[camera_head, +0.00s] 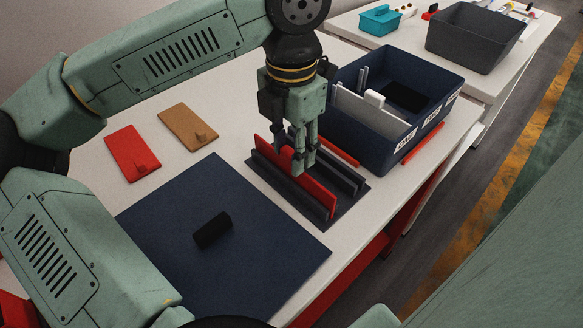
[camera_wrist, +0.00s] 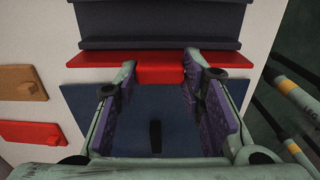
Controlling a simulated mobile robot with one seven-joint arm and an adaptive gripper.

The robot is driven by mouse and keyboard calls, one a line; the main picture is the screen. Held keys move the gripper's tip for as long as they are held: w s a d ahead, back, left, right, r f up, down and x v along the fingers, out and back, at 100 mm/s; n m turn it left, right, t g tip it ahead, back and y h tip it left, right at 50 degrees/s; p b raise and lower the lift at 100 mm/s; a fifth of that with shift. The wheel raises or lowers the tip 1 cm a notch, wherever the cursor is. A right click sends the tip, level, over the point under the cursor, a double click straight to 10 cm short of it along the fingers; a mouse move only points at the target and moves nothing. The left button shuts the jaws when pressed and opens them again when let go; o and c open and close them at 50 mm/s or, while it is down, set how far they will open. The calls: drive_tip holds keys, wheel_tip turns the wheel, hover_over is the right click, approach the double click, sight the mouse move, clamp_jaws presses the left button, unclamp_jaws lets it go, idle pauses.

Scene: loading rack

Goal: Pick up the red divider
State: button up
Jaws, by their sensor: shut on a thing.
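A red divider (camera_head: 318,194) stands on edge in the dark slotted rack (camera_head: 350,196) on the white table. My gripper (camera_head: 304,168) is above the rack with its fingers down at the divider's upper edge, shut on it. In the wrist view the red divider (camera_wrist: 160,72) crosses between my fingers (camera_wrist: 165,85), in front of the dark rack (camera_wrist: 160,18). Whether its lower edge still touches the rack is hidden. A second red plate with a small grip tab (camera_head: 130,155) lies flat at the left of the table.
A brown plate (camera_head: 188,127) lies beside the flat red one. A blue bin (camera_head: 365,146) with upright dividers stands close behind the rack. A grey bin (camera_head: 470,38) and teal box (camera_head: 380,20) stand farther back.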

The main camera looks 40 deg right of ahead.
clamp_jaws()
drive_tip(key=shift+r, duration=0.15)
